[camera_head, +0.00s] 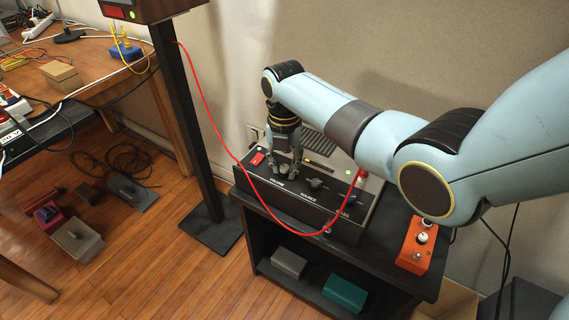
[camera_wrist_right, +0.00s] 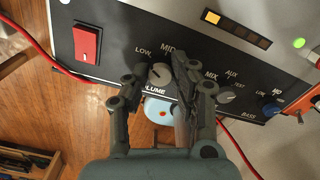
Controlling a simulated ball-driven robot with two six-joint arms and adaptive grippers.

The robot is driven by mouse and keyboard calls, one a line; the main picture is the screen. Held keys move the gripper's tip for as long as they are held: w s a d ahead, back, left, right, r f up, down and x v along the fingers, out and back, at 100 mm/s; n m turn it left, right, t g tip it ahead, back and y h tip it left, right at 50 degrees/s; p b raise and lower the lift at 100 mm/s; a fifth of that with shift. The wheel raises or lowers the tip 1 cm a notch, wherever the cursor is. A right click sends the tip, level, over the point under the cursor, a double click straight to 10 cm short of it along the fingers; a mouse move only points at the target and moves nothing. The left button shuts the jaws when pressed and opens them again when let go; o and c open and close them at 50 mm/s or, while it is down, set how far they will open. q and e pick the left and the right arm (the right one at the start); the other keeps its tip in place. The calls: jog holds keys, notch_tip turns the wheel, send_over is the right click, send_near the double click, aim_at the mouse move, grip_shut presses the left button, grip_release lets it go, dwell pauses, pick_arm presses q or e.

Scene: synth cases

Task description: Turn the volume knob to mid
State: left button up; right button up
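The volume knob (camera_wrist_right: 160,74) is a small pale round knob on a black control panel (camera_wrist_right: 110,50), in the right wrist view. The words LOW and MID are printed above it and VOLUME below, partly covered by my fingers. My right gripper (camera_wrist_right: 158,72) reaches down with one finger on each side of the knob. A gap shows at the left finger; the right finger lies close, and I cannot tell if it touches. In the head view my right gripper (camera_head: 287,167) is over the panel's left part and hides the knob. My left gripper is not in view.
A red switch (camera_wrist_right: 87,43) sits left of the knob and a source knob (camera_wrist_right: 223,96) right. A red cable (camera_head: 238,158) loops in front of the panel. An orange pedal (camera_head: 416,246) stands at right on the stand. A dark post (camera_head: 180,110) rises at left.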

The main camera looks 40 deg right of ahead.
grip_shut()
jog(key=shift+r+m+p, duration=0.15)
jog(key=shift+m+p, duration=0.95)
jog(key=shift+m, duration=0.1)
jog(key=m+p, duration=0.1)
jog(key=m, duration=0.1)
jog(key=shift+m+p, duration=0.35)
jog(key=shift+m, duration=0.05)
jog(key=m+p, duration=0.1)
jog(key=m, duration=0.2)
jog(key=shift+m+p, duration=0.65)
jog(key=shift+m, duration=1.05)
jog(key=shift+f, duration=0.2)
